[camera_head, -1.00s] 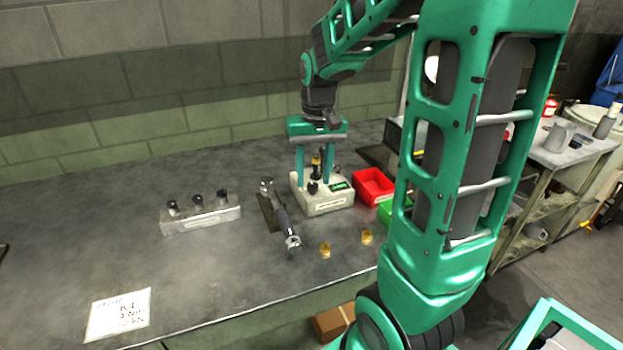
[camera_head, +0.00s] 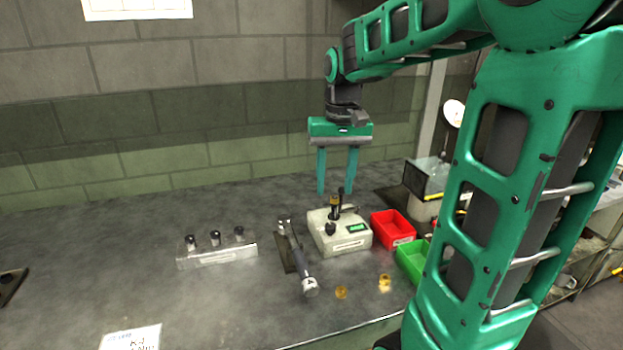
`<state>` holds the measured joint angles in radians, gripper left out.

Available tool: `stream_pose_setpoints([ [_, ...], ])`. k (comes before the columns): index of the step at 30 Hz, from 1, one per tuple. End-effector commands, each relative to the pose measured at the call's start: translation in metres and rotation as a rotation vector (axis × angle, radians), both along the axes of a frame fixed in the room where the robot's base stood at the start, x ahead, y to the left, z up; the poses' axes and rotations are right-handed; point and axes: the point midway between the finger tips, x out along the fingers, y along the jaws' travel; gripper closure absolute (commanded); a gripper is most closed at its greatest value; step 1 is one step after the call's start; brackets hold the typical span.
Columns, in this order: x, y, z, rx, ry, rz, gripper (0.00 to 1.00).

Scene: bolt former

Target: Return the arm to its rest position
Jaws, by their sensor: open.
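My gripper (camera_head: 336,191) hangs at the end of my green arm, pointing down above the workbench. Its two green fingers are apart with nothing between them. The fingertips are above and a little behind a small pale device (camera_head: 340,243) with a green display. Dark and brass-coloured upright parts (camera_head: 334,207) stand on top of this device, just below the fingertips. The fingers look clear of them.
A red bin (camera_head: 394,228) and a green bin (camera_head: 412,262) sit right of the device. A torque-wrench-like tool (camera_head: 297,258) lies to its left, and a pale block (camera_head: 217,256) holds dark-topped pieces. Brass pieces (camera_head: 384,283) lie near the front edge. The left bench is mostly clear.

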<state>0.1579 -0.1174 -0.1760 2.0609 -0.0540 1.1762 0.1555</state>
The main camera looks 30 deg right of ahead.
Motion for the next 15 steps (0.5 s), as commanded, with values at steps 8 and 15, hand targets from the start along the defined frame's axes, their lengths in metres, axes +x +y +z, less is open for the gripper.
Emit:
stream_pose_setpoints([
  [8,-0.005,0.0,-0.001,0.0,0.0,-0.004,0.58],
  [15,-0.082,-0.002,-0.025,-0.004,0.004,-0.053,0.58],
])
